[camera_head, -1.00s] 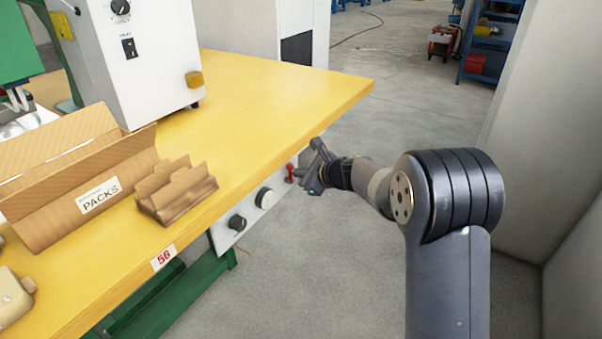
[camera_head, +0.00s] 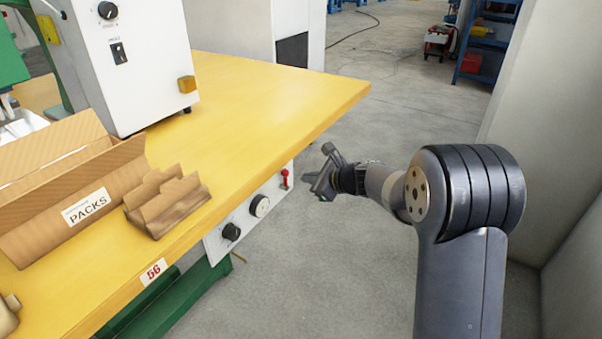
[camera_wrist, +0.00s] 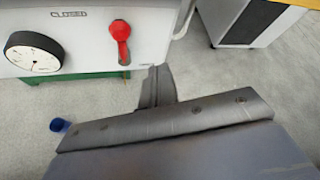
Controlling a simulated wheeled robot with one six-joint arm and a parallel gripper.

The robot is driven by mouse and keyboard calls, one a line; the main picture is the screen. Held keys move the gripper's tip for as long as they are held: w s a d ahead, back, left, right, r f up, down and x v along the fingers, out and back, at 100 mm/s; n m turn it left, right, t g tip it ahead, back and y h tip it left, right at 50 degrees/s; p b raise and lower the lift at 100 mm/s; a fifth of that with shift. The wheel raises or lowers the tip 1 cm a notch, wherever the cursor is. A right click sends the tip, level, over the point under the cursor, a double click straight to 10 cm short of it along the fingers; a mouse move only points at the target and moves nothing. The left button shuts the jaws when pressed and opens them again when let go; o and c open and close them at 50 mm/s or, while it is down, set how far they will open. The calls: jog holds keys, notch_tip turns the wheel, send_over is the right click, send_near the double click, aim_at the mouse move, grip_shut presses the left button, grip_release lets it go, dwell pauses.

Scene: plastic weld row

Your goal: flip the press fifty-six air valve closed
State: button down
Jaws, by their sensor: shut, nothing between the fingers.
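The red air valve lever (camera_head: 285,179) is on the white panel under the yellow table's edge, at the panel's right end. In the wrist view the red lever (camera_wrist: 121,42) hangs roughly straight down, its wider round part at the top.
A round white gauge (camera_head: 260,206) and a black knob (camera_head: 231,232) sit left of the lever. The yellow table (camera_head: 270,95) overhangs the panel and carries a PACKS carton (camera_head: 75,215) and a small cardboard holder (camera_head: 170,205). A pale wall (camera_head: 560,130) stands right; floor between is clear.

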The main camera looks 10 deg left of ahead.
jog(key=s+d, duration=0.4)
jog(key=s, duration=0.2)
jog(key=shift+d, duration=0.35)
jog(key=shift+w, duration=0.15)
